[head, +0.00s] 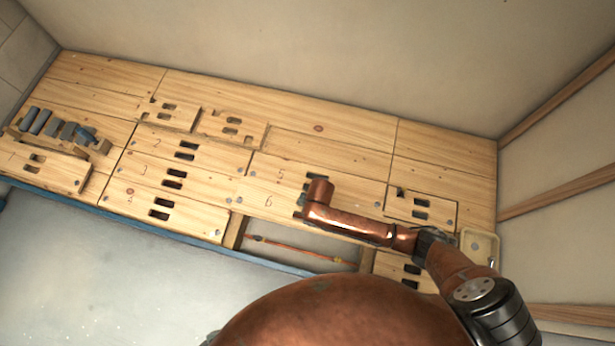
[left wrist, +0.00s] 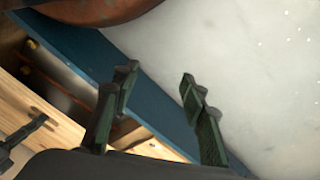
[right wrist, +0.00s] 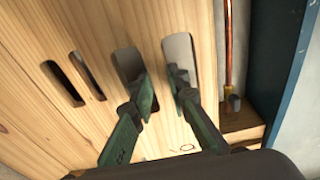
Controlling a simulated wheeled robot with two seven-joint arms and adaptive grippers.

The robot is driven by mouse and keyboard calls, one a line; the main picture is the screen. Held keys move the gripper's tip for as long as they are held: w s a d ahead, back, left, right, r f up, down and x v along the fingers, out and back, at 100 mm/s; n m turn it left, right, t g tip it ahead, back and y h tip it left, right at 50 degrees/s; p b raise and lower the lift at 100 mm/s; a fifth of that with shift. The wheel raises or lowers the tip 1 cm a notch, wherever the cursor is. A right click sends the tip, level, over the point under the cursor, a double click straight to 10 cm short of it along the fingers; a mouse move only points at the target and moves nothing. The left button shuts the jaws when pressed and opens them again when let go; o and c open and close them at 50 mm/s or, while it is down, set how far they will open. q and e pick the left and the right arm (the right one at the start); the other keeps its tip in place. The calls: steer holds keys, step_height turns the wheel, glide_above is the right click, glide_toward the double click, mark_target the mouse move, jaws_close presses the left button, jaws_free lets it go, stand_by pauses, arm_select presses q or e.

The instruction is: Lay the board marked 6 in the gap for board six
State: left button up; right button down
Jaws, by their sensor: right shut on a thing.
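The board marked 6 (head: 262,208) is a pale wooden panel in front of the board marked 5 (head: 272,168). The gap (head: 290,242) shows open along its front edge, with a thin copper pipe (head: 300,249) inside. My right gripper (right wrist: 162,88) has its fingers in the two slots of board 6 (right wrist: 151,30), shut on the wood between them. In the head view my right arm hides part of the board. I cannot tell whether the board is raised. My left gripper (left wrist: 158,82) is open and empty over the pale floor and blue edge; the head view does not show it.
Boards marked 2, 3 and 4 (head: 200,215) lie left of the gap. A rack (head: 62,140) with grey pieces stands at far left. A small slotted board (head: 436,205) and a pale tray (head: 480,243) are at right. A blue edge (head: 150,229) runs along the front.

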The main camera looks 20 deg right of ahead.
steer(key=shift+f+b, duration=0.85)
steer(key=shift+f, duration=0.1)
arm_select(q)
steer(key=shift+t+h, duration=0.3)
steer(key=shift+t, duration=0.4)
steer(key=w+d+f, duration=0.2)
steer(key=f, duration=0.1)
steer(key=shift+w+d, duration=0.15)
steer(key=shift+w, duration=0.25)
arm_select(e)
steer(key=shift+w, duration=0.1)
arm_select(q)
steer(key=shift+w+r+p, duration=0.3)
steer(key=shift+r+p, duration=0.55)
steer(key=shift+r, duration=0.1)
arm_select(e)
steer(key=shift+r, duration=0.1)
arm_select(q)
steer(key=shift+s+f+b, duration=0.15)
steer(key=shift+f+b, duration=0.25)
steer(key=shift+f, duration=0.1)
arm_select(e)
steer(key=shift+f, duration=1.65)
arm_select(q)
steer(key=shift+r+p, duration=0.35)
steer(key=shift+r, duration=0.05)
arm_select(e)
steer(key=shift+f, duration=0.2)
